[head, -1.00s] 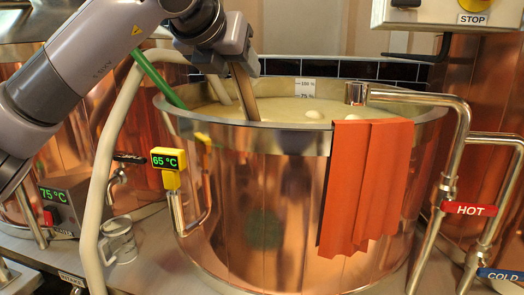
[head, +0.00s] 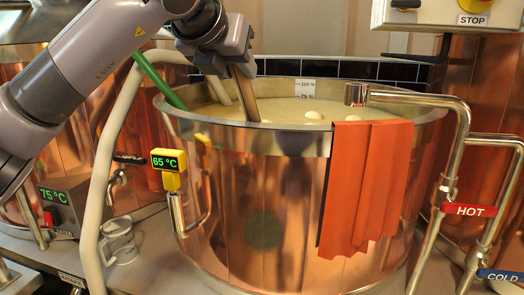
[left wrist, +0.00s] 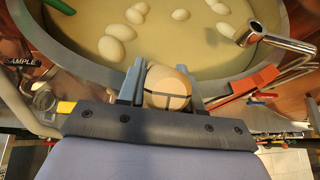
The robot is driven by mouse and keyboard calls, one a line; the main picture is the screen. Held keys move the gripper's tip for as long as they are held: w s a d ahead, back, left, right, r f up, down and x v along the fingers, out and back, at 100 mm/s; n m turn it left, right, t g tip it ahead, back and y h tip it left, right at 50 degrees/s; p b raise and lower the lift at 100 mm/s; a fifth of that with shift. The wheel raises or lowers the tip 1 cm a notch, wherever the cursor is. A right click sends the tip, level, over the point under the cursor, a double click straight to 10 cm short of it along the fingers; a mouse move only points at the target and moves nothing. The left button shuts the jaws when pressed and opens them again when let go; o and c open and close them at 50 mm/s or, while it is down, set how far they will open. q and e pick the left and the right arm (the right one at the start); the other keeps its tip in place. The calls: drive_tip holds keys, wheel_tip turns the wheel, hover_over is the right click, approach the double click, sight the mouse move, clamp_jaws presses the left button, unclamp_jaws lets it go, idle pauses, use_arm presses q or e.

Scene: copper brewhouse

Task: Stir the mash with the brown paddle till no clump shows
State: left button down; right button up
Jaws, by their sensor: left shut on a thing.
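My left gripper (head: 238,66) is above the rim of the copper mash tun (head: 290,205), shut on the brown paddle (head: 245,95). The paddle slants down into the mash, and its lower end is hidden below the surface. In the left wrist view the fingers (left wrist: 160,88) close on either side of the paddle's round tan top (left wrist: 168,86). The pale mash (head: 285,108) fills the tun nearly to its rim. Several pale clumps float in it, such as one near the left in the wrist view (left wrist: 111,48) and one in the head view (head: 314,115). My right gripper is out of view.
An orange cloth (head: 365,185) hangs over the tun's front right rim. A green rod (head: 158,78) leans in at the left rim. A yellow 65 °C thermometer (head: 167,165), a pale hose (head: 98,190) and a metal spout (head: 357,94) stand close around the tun.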

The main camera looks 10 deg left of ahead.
use_arm(q)
drive_tip(key=shift+r+p, duration=0.45)
drive_tip(key=shift+r, duration=0.8)
drive_tip(key=shift+w+r, duration=0.1)
drive_tip(key=shift+w, duration=0.05)
drive_tip(key=w+p, duration=0.2)
drive_tip(key=shift+w+d+r+p, duration=0.2)
drive_tip(key=shift+r+p, duration=0.1)
drive_tip(key=shift+r, duration=0.1)
drive_tip(key=shift+w+d+r+p, duration=0.15)
drive_tip(key=shift+w+p, duration=0.25)
drive_tip(key=shift+w, duration=0.75)
